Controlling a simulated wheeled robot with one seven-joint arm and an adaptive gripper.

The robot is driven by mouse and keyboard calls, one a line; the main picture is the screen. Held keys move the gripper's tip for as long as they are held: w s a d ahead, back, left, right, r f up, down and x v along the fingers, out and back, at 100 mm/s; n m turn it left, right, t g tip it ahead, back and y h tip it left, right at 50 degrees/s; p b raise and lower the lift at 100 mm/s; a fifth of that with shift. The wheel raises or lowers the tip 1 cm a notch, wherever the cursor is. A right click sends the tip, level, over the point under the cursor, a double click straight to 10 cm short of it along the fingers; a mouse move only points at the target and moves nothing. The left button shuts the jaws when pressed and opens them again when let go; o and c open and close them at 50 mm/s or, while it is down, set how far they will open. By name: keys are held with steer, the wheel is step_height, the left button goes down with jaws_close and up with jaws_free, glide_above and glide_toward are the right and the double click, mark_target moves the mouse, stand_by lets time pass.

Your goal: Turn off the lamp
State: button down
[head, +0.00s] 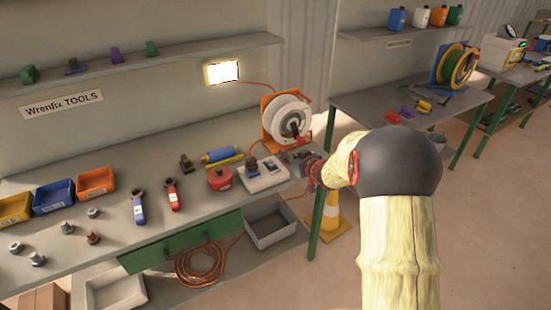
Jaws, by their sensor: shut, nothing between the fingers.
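A rectangular lamp (221,73) on the wall above the workbench glows bright white. An orange cord runs from it to the right, toward the cable reel. A white box (263,174) with dark parts on top lies near the right end of the bench; its small details are too small to read. My gripper (296,160) is at the right end of the bench, just right of the white box and below the reel. It is shut and empty, seen small and partly hidden by my arm. I cannot tell whether it touches the box.
A white cable reel (287,117) on an orange stand is behind my gripper. A red round container (220,179), wrenches and several bolts lie on the workbench (110,222). Orange, blue and yellow bins stand at left. A traffic cone (332,213) stands on the floor below.

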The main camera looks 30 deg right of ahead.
steer(key=shift+d, duration=0.1)
steer(key=b, duration=0.4)
glide_above(274, 165)
steer(key=f, duration=0.4)
steer(key=shift+w+f, duration=0.2)
steer(key=shift+w, duration=0.05)
steer(key=shift+s+f, duration=0.25)
steer(key=shift+f, duration=0.55)
steer(key=shift+s+f+b, duration=0.2)
steer(key=shift+f+b, duration=0.5)
steer(key=shift+f, duration=0.2)
steer(key=shift+s+f, duration=0.1)
steer(key=shift+s+f+p, duration=0.2)
steer(key=shift+f+p, duration=0.2)
steer(key=shift+f, duration=0.05)
